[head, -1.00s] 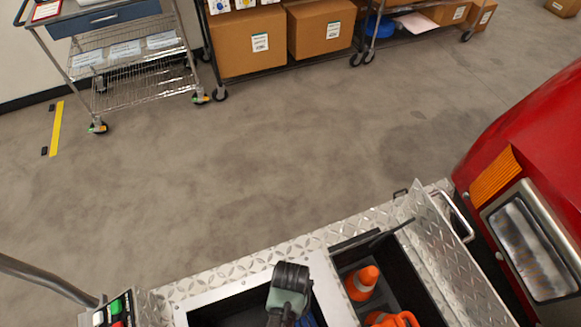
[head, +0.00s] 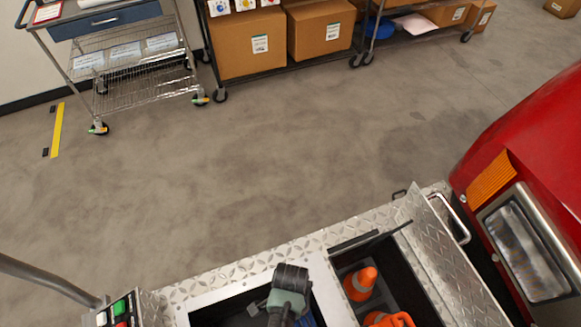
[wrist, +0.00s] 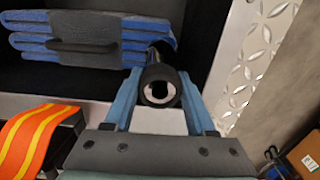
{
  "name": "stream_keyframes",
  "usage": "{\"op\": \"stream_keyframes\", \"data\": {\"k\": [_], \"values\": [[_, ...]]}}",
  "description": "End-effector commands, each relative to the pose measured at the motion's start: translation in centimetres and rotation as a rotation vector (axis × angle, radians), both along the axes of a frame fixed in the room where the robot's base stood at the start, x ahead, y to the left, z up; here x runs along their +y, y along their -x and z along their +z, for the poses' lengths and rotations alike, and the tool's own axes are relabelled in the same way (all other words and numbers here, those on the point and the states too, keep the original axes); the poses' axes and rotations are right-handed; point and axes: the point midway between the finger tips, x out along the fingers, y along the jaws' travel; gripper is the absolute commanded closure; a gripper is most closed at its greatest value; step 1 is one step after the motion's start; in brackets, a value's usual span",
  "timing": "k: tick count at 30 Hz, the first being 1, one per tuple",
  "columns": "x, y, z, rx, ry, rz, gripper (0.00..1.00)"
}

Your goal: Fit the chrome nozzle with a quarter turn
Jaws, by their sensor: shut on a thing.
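In the wrist view, my gripper (wrist: 158,80) has its two blue-grey fingers closed on a short round piece (wrist: 158,87) with a dark rim and a pale, shiny inside, seen end-on. This looks like the nozzle. Only its near end shows clearly; a bit of dark or metallic shape continues behind it. I cannot tell whether it touches a fitting. In the head view, the dark end of my arm is over the open bumper tray, and the fingers and nozzle are hidden.
A blue folded hose (wrist: 85,40) with a dark strap lies in the tray. An orange-and-yellow band (wrist: 35,140) is at lower left of the wrist view. A red vehicle front (head: 530,130) is at right; open floor lies beyond.

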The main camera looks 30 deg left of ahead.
Motion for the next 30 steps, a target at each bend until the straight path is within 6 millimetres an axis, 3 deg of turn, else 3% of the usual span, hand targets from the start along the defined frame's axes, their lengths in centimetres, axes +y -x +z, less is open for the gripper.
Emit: {"op": "stream_keyframes", "data": {"k": [3, 4, 9, 16, 18, 30], "values": [[0.03, -0.22, 0.18, -0.004, -0.001, 0.001, 1.0], [0.03, -0.23, 0.18, -0.005, 0.0, 0.001, 0.42], [0.0, -0.15, 0.12, -0.003, 0.0, 0.002, 0.12], [-0.01, -0.07, 0.05, -0.001, 0.001, 0.003, 0.09], [-0.03, 0.02, -0.03, 0.001, 0.001, 0.003, 0.0], [-0.02, -0.03, 0.97, 0.0, 0.0, 0.004, 0.0]]}}
